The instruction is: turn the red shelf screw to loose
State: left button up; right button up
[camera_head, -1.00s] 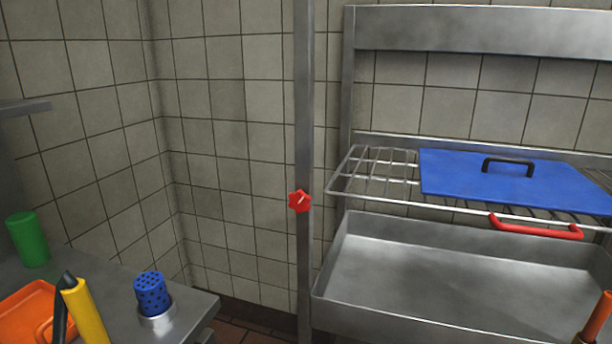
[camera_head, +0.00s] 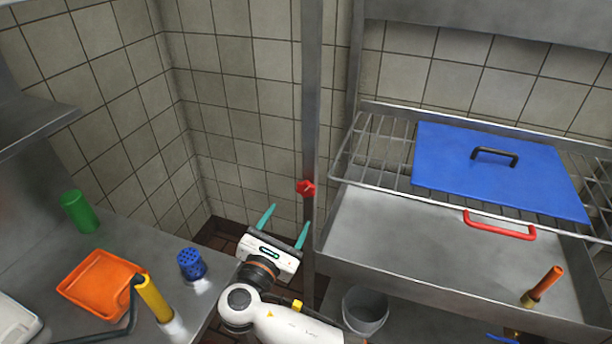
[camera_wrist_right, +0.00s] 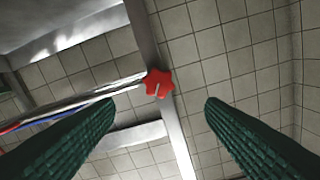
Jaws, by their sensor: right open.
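The red shelf screw (camera_head: 306,188) is a star-shaped knob on the upright metal post (camera_head: 311,80), left of the wire rack. In the right wrist view the knob (camera_wrist_right: 159,83) shows a pale line mark on its face and lies ahead, between the two fingers but beyond their tips. My right gripper (camera_head: 287,222) has its teal fingers spread, with nothing between them. It is below and left of the knob in the head view, apart from it. My left gripper is not in view.
The wire rack (camera_head: 372,150) holds a blue lid (camera_head: 500,180) with a black handle. A counter at left holds an orange tray (camera_head: 98,262), a blue perforated cup (camera_head: 191,263) and a green cylinder (camera_head: 80,212).

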aim_at(305, 191)
jog(key=p+x, duration=0.2)
jog(key=x, duration=0.9)
jog(key=shift+w+d+f, duration=0.1)
jog(key=shift+w+d, duration=0.1)
jog(key=shift+w, duration=0.15)
jog(key=shift+c, duration=0.3)
jog(key=c, duration=0.9)
jog(key=shift+p, duration=0.45)
jog(key=n+p, duration=0.3)
jog(key=shift+a+r+n+p, duration=0.1)
jog(key=shift+r+n+p, duration=0.2)
jog(key=shift+n, duration=0.1)
jog(key=shift+f+n+p, duration=0.25)
jog(key=shift+n+p, duration=0.15)
jog(key=shift+n, duration=0.3)
jog(key=shift+f, duration=0.15)
